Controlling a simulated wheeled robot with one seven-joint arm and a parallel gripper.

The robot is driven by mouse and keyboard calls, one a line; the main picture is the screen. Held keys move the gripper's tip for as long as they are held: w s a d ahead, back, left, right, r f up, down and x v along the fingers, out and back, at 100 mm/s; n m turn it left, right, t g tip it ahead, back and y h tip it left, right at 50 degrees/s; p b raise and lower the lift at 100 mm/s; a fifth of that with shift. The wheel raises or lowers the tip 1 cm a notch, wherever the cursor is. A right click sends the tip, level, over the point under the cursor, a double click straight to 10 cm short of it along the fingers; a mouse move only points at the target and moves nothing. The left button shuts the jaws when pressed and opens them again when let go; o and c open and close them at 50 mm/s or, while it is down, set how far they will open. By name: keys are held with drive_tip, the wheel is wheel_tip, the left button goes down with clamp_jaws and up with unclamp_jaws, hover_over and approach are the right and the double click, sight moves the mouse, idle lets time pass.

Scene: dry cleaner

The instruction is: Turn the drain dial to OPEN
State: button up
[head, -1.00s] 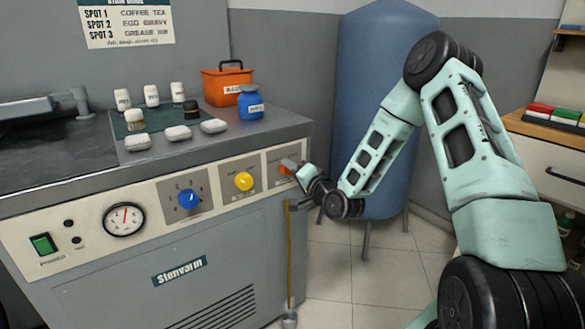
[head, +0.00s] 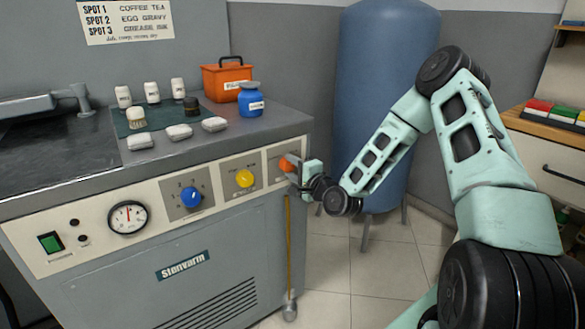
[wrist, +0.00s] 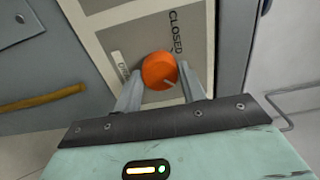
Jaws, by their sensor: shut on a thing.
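The drain dial is a round orange knob (head: 285,164) at the right end of the machine's front panel. In the wrist view the orange dial (wrist: 159,71) sits between the two fingers of my gripper (wrist: 160,78), which is shut on it. A short pale mark shows on the dial's lower right part. The word CLOSED is printed on the plate above and right of the dial. A partly hidden label starting with "DR" is at its left. No OPEN marking is visible. In the head view my gripper (head: 293,166) reaches the dial from the right.
A yellow knob (head: 245,178), a blue knob (head: 191,196) and a gauge (head: 128,217) share the panel. A thin yellow-brown rod (head: 288,245) hangs below the dial. A blue tank (head: 380,100) stands behind my arm. Floor is free right of the machine.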

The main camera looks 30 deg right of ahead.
drive_tip(key=o, duration=1)
drive_tip(key=shift+c, duration=0.2)
drive_tip(key=s+p, duration=0.5)
drive_tip(key=s, duration=1.2)
drive_tip(key=shift+s+d, duration=0.25)
drive_tip(key=shift+d, duration=0.1)
